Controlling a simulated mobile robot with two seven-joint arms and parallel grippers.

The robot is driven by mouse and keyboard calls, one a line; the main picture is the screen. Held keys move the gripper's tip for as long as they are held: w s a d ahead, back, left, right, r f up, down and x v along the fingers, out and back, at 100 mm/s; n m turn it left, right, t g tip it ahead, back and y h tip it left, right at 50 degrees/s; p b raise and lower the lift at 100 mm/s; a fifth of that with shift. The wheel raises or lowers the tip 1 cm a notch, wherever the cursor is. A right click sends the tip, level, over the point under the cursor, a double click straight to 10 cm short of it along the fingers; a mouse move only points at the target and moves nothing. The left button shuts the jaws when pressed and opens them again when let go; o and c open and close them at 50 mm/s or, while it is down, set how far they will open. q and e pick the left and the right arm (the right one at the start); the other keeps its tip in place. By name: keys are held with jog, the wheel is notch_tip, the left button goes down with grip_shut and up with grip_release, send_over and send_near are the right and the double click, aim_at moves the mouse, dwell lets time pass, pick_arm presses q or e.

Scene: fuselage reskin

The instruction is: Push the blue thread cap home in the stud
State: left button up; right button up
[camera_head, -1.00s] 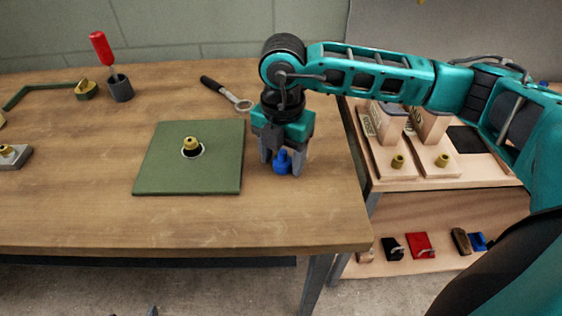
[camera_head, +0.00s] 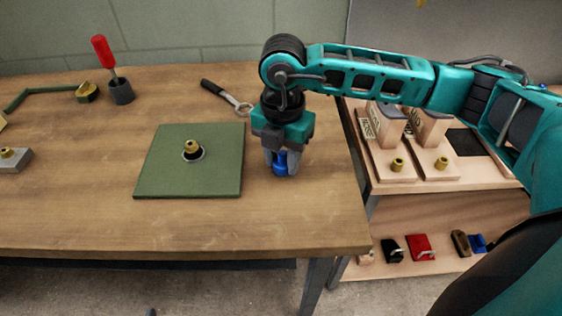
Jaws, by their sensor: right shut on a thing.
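The blue thread cap (camera_head: 280,164) is between the fingers of my right gripper (camera_head: 281,162), near the right end of the wooden table. The gripper points down and is shut on the cap. I cannot tell whether the cap still touches the table top. The brass stud (camera_head: 192,147) stands upright in the middle of a green panel (camera_head: 160,181), to the left of my right gripper. A pale ring with a dark centre surrounds its foot. My left gripper is not in view.
A wrench (camera_head: 226,97) lies behind the panel. A grey block with a brass fitting (camera_head: 14,160) sits at the left edge. A wooden shelf unit (camera_head: 380,180) stands to the right. Bare table lies around the panel.

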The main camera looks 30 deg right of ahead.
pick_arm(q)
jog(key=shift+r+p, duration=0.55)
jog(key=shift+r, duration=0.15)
pick_arm(e)
jog(key=shift+r, duration=0.9)
jog(key=shift+r+p, duration=0.95)
jog(key=shift+r, duration=0.5)
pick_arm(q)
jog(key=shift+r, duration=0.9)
